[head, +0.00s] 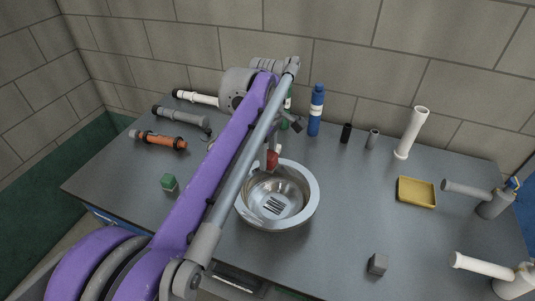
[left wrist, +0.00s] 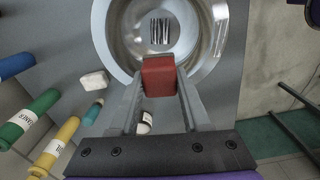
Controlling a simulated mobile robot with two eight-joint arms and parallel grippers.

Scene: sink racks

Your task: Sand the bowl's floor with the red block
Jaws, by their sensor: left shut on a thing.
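The metal bowl (head: 293,206) is set in the grey countertop, with a wide pale rim and dark slots in its floor. The red block (head: 272,159) is at the bowl's far rim in the head view. My left gripper (left wrist: 159,88) is shut on the red block (left wrist: 158,76), which sits between its fingertips. In the left wrist view the block overlaps the edge of the bowl (left wrist: 209,60), and the slots show beyond it. I cannot tell whether the block touches the bowl. My right gripper is not in view.
A green block (head: 169,182) lies left of the bowl and a grey block (head: 377,264) to its lower right. A yellow tray (head: 416,192) and a white pipe (head: 410,133) stand right. A blue bottle (head: 316,110) stands behind. Bare counter lies right of the bowl.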

